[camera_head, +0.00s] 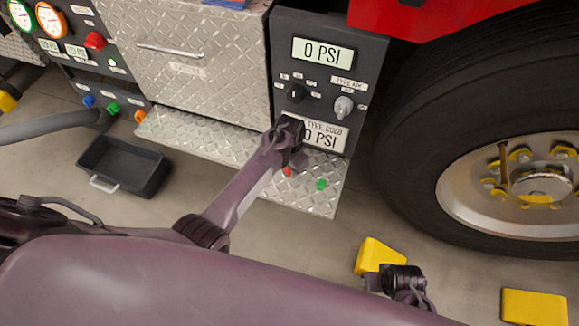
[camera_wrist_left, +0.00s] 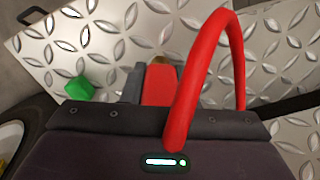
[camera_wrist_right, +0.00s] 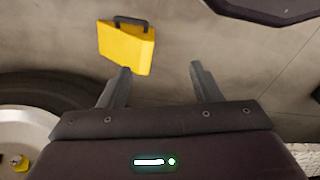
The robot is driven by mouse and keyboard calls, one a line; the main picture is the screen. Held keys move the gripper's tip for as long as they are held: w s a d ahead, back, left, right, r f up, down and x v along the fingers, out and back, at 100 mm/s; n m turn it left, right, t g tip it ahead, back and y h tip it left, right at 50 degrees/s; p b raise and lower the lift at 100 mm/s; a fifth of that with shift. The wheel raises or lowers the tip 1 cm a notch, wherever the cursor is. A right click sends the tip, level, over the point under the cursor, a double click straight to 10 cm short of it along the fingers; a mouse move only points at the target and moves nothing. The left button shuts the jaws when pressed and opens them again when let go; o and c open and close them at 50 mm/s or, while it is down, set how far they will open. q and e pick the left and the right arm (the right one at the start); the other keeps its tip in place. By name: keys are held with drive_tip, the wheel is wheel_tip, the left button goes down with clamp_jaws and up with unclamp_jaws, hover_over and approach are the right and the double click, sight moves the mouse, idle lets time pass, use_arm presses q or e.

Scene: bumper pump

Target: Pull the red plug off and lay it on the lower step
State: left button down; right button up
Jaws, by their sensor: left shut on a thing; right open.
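My left gripper (camera_head: 288,165) is in front of the control panel, above the right part of the step. In the left wrist view it is shut on the red plug (camera_wrist_left: 160,86). In the head view only a small red part of the plug (camera_head: 287,171) shows below the gripper. A red hose (camera_wrist_left: 208,60) loops up in front of the left wrist camera; its ends are not clear. The lower step (camera_head: 200,137) is a diamond-plate ledge under the cabinet and panel. My right gripper (camera_wrist_right: 162,75) is open and empty, over the floor near a yellow block (camera_wrist_right: 125,48).
A green piece (camera_head: 321,184) is at the step's right part. The panel (camera_head: 330,85) has 0 PSI displays and knobs. A black tray (camera_head: 120,168) lies on the floor at left. A large tyre (camera_head: 430,110) stands at right. Another yellow block (camera_head: 533,307) is at bottom right.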

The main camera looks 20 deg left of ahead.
use_arm(q)
drive_tip(key=c, duration=1.1)
unclamp_jaws()
drive_tip(key=shift+o, duration=0.2)
